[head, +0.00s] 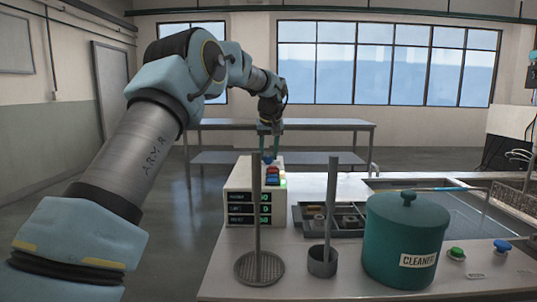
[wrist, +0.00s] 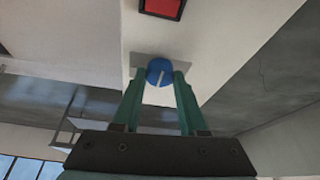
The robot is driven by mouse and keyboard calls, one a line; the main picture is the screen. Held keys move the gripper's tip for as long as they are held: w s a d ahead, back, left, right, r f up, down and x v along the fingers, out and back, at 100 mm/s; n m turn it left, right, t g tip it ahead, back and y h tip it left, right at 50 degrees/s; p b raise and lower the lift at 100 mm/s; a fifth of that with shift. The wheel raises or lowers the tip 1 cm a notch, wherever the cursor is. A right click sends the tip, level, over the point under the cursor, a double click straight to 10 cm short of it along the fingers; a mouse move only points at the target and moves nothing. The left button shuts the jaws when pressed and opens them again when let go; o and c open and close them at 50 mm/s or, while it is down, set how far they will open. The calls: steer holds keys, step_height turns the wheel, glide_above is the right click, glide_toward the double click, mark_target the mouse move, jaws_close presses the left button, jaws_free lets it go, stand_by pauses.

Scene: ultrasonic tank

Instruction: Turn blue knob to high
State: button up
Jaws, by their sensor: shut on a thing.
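The blue knob (wrist: 160,72) sits on a grey plate on top of the control box, with a pale pointer line on its face. In the head view the knob (head: 268,158) is small, at the far end of the box. My gripper (wrist: 158,78) reaches down to it, with one green finger on each side, shut on the knob. In the head view my gripper (head: 269,150) is above the back of the white control box (head: 239,204). The box front has several dark displays with green digits. I cannot read any high mark by the knob.
A red switch (wrist: 163,8) is close to the knob on the box top. In front stand a rod with a perforated disc (head: 259,268), a rod in a cup (head: 322,262) and a teal CLEANER pot (head: 402,245). A tank (head: 465,212) lies to the right.

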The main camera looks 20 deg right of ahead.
jaws_close()
steer(key=shift+r+m, duration=0.1)
steer(key=shift+m, duration=0.3)
steer(key=m+h+p, duration=0.1)
steer(key=m+p, duration=0.1)
steer(key=m+g+p, duration=0.1)
steer(key=m+p, duration=0.1)
steer(key=shift+w+a+r+h, duration=0.1)
steer(key=shift+a+r+h, duration=0.1)
steer(key=shift+h, duration=0.2)
steer(key=m+p, duration=0.2)
steer(key=m+g+h+p, duration=0.1)
steer(key=m+p, duration=0.1)
steer(key=m, duration=0.1)
steer(key=shift+w+f+g+p, duration=0.1)
steer(key=shift+w+g+p, duration=0.05)
steer(key=shift+g+p, duration=0.2)
steer(key=shift+f+m+g+p, duration=0.1)
steer(key=shift+m+g+p, duration=0.15)
steer(key=shift+m+p, duration=0.6)
steer(key=shift+m, duration=0.35)
steer(key=o, duration=1)
jaws_free()
steer(key=shift+f, duration=0.1)
steer(key=shift+c, duration=0.2)
